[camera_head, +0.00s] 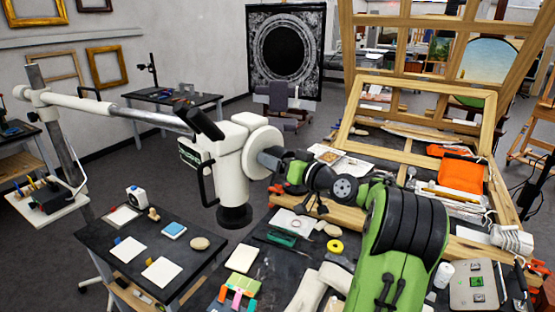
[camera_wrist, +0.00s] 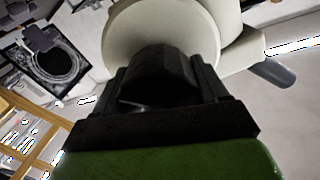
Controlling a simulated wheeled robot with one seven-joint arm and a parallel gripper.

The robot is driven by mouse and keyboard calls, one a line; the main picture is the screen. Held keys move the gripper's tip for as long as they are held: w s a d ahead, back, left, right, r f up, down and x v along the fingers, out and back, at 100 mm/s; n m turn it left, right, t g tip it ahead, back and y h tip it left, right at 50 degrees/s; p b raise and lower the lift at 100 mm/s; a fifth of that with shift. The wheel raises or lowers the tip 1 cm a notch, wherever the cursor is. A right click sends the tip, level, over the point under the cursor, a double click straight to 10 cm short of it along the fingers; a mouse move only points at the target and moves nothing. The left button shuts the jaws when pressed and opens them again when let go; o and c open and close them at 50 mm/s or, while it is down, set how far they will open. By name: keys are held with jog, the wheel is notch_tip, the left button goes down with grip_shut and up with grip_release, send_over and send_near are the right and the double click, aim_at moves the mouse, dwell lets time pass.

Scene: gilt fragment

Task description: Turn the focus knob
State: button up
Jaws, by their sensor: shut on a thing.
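A white stereo microscope head (camera_head: 228,165) hangs on a boom arm, with its black eyepieces at the upper left and a black objective below. The dark focus knob (camera_head: 269,158) sticks out from the round white disc on its right side. In the wrist view the black knob (camera_wrist: 160,72) stands in front of the cream disc (camera_wrist: 125,32). My gripper (camera_head: 283,164) reaches the knob from the right. The wrist view shows my gripper's fingers (camera_wrist: 165,88) on both sides of the knob, shut on it. The knob's far end is hidden by the gripper.
A dark side table (camera_head: 130,262) with cards and small items stands below the microscope. A workbench (camera_head: 268,262) with tools lies under my arm. Open floor lies behind the microscope.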

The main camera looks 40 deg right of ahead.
jog(key=o, duration=1)
jog(key=shift+o, duration=0.2)
jog(key=s+d+b, duration=0.1)
jog(key=s+b, duration=0.3)
jog(key=s, duration=1.1)
jog(key=shift+s, duration=0.4)
jog(key=shift+d, duration=0.1)
